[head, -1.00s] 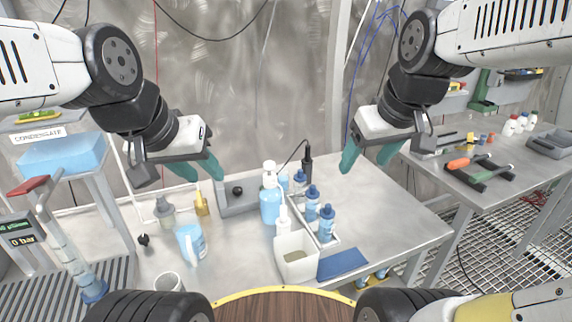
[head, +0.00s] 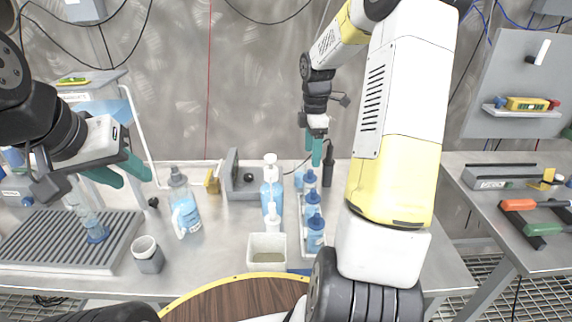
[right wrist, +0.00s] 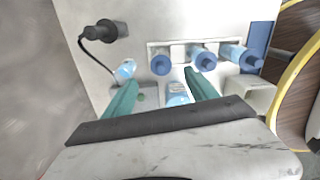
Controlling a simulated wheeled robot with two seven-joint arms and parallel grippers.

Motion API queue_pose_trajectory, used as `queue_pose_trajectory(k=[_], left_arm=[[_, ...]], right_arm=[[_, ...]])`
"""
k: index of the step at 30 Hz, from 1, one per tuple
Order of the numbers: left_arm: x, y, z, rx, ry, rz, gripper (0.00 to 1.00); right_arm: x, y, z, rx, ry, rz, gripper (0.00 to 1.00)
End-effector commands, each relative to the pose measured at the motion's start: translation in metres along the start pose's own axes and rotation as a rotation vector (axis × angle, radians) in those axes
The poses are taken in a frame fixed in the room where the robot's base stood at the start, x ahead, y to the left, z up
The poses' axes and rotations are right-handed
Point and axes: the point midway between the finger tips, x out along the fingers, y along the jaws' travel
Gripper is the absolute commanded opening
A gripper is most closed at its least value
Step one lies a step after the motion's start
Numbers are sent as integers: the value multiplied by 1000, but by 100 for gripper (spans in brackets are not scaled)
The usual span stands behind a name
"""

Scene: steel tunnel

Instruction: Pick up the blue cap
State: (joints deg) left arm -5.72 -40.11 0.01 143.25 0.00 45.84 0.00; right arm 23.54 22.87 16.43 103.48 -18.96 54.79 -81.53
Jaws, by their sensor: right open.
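Several dark blue caps top light-blue bottles in a white rack. The rearmost blue cap (head: 310,175) sits on its bottle, with the middle one (head: 313,197) and the front one (head: 315,223) in line before it. My right gripper (head: 313,158) is open and points down just above the rearmost cap. In the right wrist view that cap (right wrist: 160,65) shows between the right gripper's fingertips (right wrist: 161,78), apart from both. I cannot tell the exact height gap. My left gripper (head: 135,181) is open and empty at the left, near a blue-labelled bottle (head: 185,215).
White-topped bottles (head: 271,195) stand left of the rack, with an open white bin (head: 267,250) in front. A grey cup (head: 148,256) stands at front left. A tool bench (head: 515,200) is at right.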

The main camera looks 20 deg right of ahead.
Motion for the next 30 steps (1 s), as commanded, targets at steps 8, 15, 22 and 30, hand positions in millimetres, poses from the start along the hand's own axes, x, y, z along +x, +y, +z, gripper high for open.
queue_pose_trajectory(k=[8,15,22,30], left_arm=[[0,0,0,0,0,0,36],[0,0,0,0,0,0,36],[0,0,0,0,0,0,36],[0,0,0,0,0,0,36]], right_arm=[[30,0,-1,-5,1,-4,67],[64,-2,-4,-5,1,-4,67],[78,-1,-4,-5,0,0,67],[78,-1,-4,-4,0,-1,45]])
